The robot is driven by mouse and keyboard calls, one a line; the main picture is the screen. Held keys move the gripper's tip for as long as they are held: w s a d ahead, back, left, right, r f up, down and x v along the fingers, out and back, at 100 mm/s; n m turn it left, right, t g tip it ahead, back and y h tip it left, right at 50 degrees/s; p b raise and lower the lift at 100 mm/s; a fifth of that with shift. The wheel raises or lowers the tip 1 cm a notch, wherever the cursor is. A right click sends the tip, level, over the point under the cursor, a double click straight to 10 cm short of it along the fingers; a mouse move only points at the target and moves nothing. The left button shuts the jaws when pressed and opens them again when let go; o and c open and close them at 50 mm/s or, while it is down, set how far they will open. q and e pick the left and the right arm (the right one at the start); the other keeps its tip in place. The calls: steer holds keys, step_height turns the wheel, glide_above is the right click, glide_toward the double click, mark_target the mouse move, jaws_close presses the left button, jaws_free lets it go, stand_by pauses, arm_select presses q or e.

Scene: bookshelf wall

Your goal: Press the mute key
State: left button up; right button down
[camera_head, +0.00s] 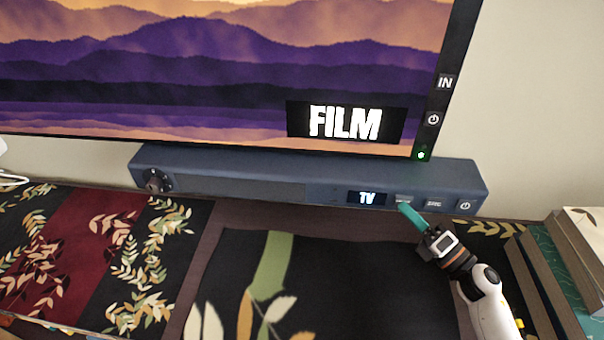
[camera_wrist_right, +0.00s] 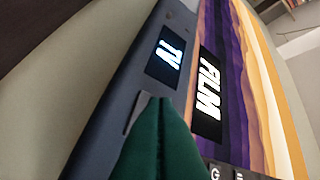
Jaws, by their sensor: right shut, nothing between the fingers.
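A blue-grey soundbar (camera_head: 240,189) stands below the TV screen, with a lit display reading "TV" (camera_head: 367,198). Right of the display is a small grey key (camera_head: 403,199), its label too small to read. Farther right are a key (camera_head: 434,203) and a power-symbol key (camera_head: 465,205). My right gripper (camera_head: 405,208) is shut and empty, its teal fingertips at the lower edge of the grey key. In the right wrist view the green fingertips (camera_wrist_right: 160,100) overlap part of the grey key (camera_wrist_right: 138,113); I cannot tell whether they touch it. My left gripper is not in view.
The TV (camera_head: 200,70) shows a "FILM" label (camera_head: 345,122) and has side buttons (camera_head: 433,119). A round knob (camera_head: 155,180) is at the soundbar's left end. Books (camera_head: 560,265) stand right of my right arm. A patterned cloth (camera_head: 330,280) covers the surface in front.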

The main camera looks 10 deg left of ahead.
steer(key=shift+s, duration=0.6)
steer(key=s+p, duration=0.1)
steer(key=s, duration=0.5)
steer(key=shift+d+p, duration=0.15)
steer(key=shift+p, duration=0.15)
stand_by(0.8)
